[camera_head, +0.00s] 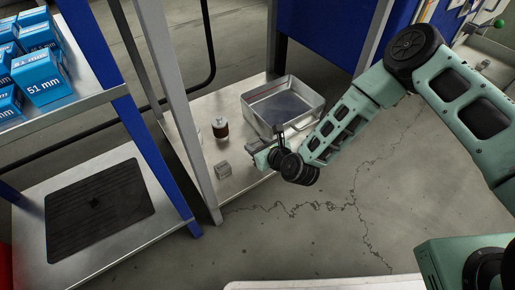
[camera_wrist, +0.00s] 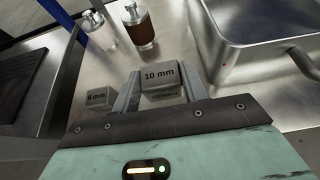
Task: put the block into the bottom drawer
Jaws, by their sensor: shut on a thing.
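A grey block marked "10 mm" (camera_wrist: 161,76) sits between the two fingers of my gripper (camera_wrist: 160,92) in the wrist view. The fingers are shut on it, one on each side. Its lower part shows a second, unclear marking. In the head view my gripper (camera_head: 262,148) is low over the metal shelf, just in front of a metal pan; the held block is hard to make out there. A second grey block, marked "6 mm" (camera_wrist: 97,101), stands on the shelf to the left of my gripper; it also shows in the head view (camera_head: 223,170). I cannot make out a bottom drawer.
The open metal pan (camera_head: 283,107) stands close behind my gripper. A brown bottle (camera_head: 220,128) and a clear bottle (camera_wrist: 98,30) stand on the shelf (camera_head: 240,192). Blue "51 mm" boxes (camera_head: 42,76) and a dark mat (camera_head: 98,207) are at left, beyond upright posts. Bare floor lies in front.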

